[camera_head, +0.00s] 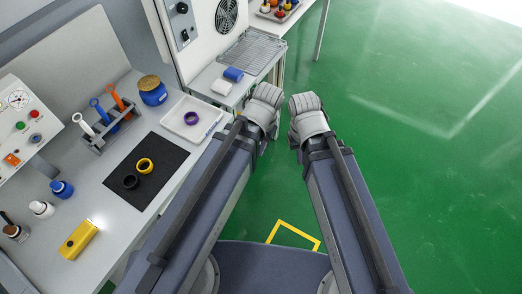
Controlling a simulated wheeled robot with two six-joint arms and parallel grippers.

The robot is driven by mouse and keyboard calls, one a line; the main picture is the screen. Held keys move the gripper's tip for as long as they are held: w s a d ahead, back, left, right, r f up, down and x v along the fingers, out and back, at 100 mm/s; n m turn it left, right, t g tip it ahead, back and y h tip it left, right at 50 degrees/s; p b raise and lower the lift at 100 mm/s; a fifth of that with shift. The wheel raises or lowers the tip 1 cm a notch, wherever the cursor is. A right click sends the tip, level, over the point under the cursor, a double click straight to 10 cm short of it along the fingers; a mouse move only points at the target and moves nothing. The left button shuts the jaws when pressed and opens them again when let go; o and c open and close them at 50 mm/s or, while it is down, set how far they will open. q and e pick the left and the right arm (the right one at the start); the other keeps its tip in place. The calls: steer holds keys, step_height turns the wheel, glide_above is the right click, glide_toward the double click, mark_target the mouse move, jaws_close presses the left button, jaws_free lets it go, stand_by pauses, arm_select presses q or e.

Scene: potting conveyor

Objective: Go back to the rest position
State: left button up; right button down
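My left arm (197,205) reaches up the picture from below, beside the work table. It ends at a rounded grey joint near the rack stand. My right arm (345,215) runs alongside it over the green floor and ends at a similar grey joint. The two ends are close together with a narrow gap between them. I see no fingers clearly on either one, so I cannot tell whether the grippers are open or shut. I see no object held at either arm end.
A wire rack (252,50) stands ahead. Floor at right is clear.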

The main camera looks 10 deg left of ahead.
arm_select(q)
steer(key=shift+s+d+n, duration=0.5)
steer(key=shift+s+d, duration=0.55)
steer(key=shift+s, duration=0.05)
